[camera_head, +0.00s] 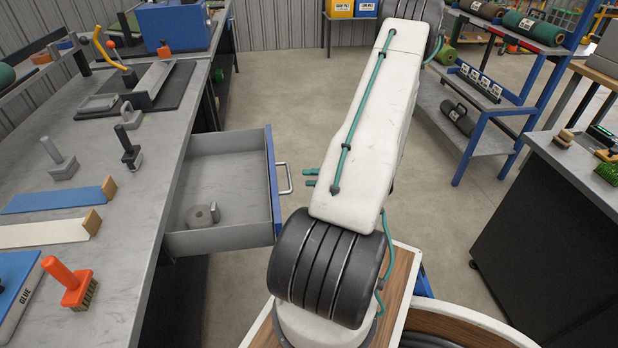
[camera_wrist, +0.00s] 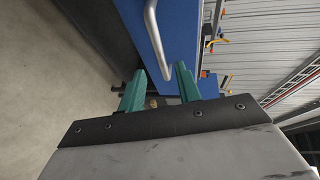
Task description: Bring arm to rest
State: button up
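My arm rises from my base in the head view and its white link covers most of my gripper. Two teal fingertips (camera_head: 308,177) show at the link's left edge, pointing left, just right of the drawer handle (camera_head: 287,178) with a small gap. In the wrist view my gripper (camera_wrist: 161,82) has its two teal fingers spread apart, with nothing visibly clamped. The metal handle (camera_wrist: 155,42) runs down from the top there, in front of the blue drawer face (camera_wrist: 185,40). The drawer (camera_head: 230,238) stands pulled out from the workbench.
The drawer holds a grey roll (camera_head: 199,216) and a small metal piece. The left workbench (camera_head: 125,185) carries brushes, trowels and a glue container. A blue-framed shelf (camera_head: 480,128) and a dark cabinet (camera_head: 545,235) stand right. Open floor (camera_head: 270,90) lies beyond the drawer.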

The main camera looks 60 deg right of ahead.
dwell(0.4)
jog(key=s+a+r+n+g+h, duration=0.1)
jog(key=a+r+n+g, duration=0.6)
jog(key=a+r, duration=0.9)
jog(key=s+a+r+n+g+h, duration=0.2)
jog(key=a+r+n+g, duration=0.5)
jog(key=a+r, duration=1)
jog(key=a, duration=0.6)
jog(key=shift+s+a+r+h, duration=0.25)
jog(key=shift+a+h, duration=0.05)
jog(key=shift+s, duration=0.1)
